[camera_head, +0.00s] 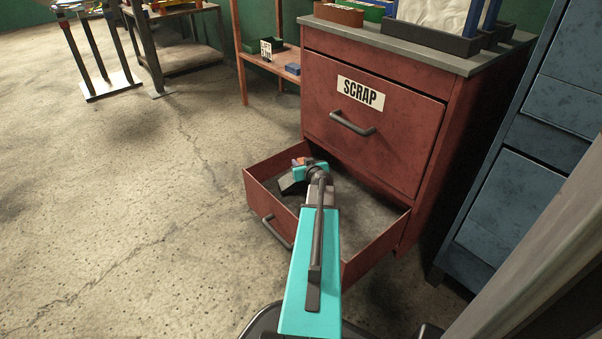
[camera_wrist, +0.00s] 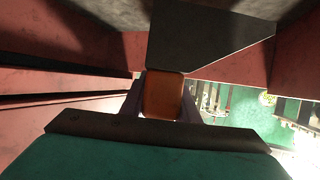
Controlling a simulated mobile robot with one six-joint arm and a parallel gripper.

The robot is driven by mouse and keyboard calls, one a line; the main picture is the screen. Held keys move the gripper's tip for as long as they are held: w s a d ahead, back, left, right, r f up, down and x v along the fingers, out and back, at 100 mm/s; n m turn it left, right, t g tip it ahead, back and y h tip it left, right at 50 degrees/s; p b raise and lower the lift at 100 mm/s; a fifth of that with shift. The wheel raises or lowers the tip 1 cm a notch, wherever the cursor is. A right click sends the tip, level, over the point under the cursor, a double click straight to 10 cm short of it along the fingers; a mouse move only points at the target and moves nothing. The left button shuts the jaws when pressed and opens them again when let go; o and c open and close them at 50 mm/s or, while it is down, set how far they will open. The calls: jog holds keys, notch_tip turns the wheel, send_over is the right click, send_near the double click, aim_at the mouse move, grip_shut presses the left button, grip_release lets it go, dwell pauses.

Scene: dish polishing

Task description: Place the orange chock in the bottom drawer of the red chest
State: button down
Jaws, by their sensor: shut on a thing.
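The orange chock shows as an orange-brown block (camera_wrist: 162,95) between the fingers of my gripper (camera_wrist: 163,105) in the wrist view. My gripper is shut on it. A grey angular piece (camera_wrist: 208,42) adjoins the block; I cannot tell whether it belongs to the chock. In the head view my gripper (camera_head: 301,164) is over the far left part of the open bottom drawer (camera_head: 374,240). A little orange-brown (camera_head: 299,161) shows at its end. The red chest (camera_head: 372,138) stands behind the drawer. Whether the chock touches the drawer floor is hard to tell.
The upper drawer, labelled SCRAP (camera_head: 360,94), is shut. A blue cabinet (camera_head: 535,170) stands close on the right. A low wooden shelf (camera_head: 275,65) with small items is at the back left. The concrete floor (camera_head: 120,200) on the left is clear.

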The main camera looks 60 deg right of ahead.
jog(key=shift+f+b, duration=1.1)
jog(key=shift+f, duration=1.3)
jog(key=shift+f, duration=0.15)
jog(key=c, duration=1.4)
grip_release()
jog(key=shift+o, duration=0.2)
jog(key=shift+s+a+r, duration=0.1)
jog(key=shift+a+r, duration=0.05)
jog(key=shift+r, duration=0.05)
jog(key=p+v, duration=0.1)
jog(key=v, duration=1)
jog(key=shift+s+a+p, duration=0.2)
jog(key=shift+s+p, duration=0.05)
jog(key=shift+p, duration=0.15)
jog(key=shift+w+r, duration=0.1)
jog(key=shift+r, duration=0.15)
